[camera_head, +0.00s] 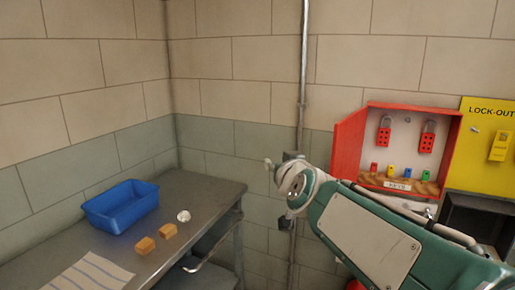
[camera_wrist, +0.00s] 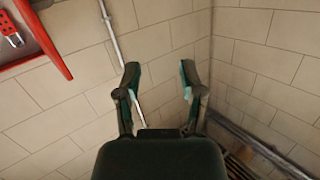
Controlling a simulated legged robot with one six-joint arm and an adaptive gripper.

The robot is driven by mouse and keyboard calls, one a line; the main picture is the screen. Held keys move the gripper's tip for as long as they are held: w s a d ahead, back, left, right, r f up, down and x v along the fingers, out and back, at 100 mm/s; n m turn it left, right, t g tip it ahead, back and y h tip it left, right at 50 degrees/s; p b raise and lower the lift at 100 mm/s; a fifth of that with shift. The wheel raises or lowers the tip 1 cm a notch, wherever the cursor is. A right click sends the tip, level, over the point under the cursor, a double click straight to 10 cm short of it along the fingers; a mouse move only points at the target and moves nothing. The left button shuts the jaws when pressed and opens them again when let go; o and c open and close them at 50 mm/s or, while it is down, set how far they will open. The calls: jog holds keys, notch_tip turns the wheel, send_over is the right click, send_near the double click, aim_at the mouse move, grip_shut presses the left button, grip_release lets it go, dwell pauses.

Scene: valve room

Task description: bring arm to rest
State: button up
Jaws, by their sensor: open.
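My arm (camera_head: 375,235) reaches in from the lower right in the head view, its green-and-white link ending in a pale joint in front of the wall pipe. The gripper's fingers do not show clearly there. In the wrist view my gripper (camera_wrist: 160,75) has its two dark fingers spread apart. Nothing is between them; bare block wall lies beyond.
A metal bench (camera_head: 215,198) at the left holds a blue bin (camera_head: 121,207), two tan blocks (camera_head: 145,245), a white round item (camera_head: 183,216) and a striped sheet (camera_head: 90,274). An open red lockout box (camera_head: 349,143) and a yellow board (camera_head: 480,170) hang at the right.

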jog(key=s+d+f+g+h, duration=0.1)
jog(key=s+d+f+g, duration=0.2)
jog(key=s+f, duration=0.3)
jog(key=s+d+f+g+h, duration=0.1)
jog(key=s+d+f+g, duration=0.2)
jog(key=s+f, duration=0.4)
jog(key=s+d+f+m+g+h, duration=0.1)
jog(key=s+d+f+g, duration=0.3)
jog(key=s, duration=1)
notch_tip(320, 180, down, 3)
jog(key=shift+s+d+r, duration=0.15)
jog(key=shift+s+d, duration=0.05)
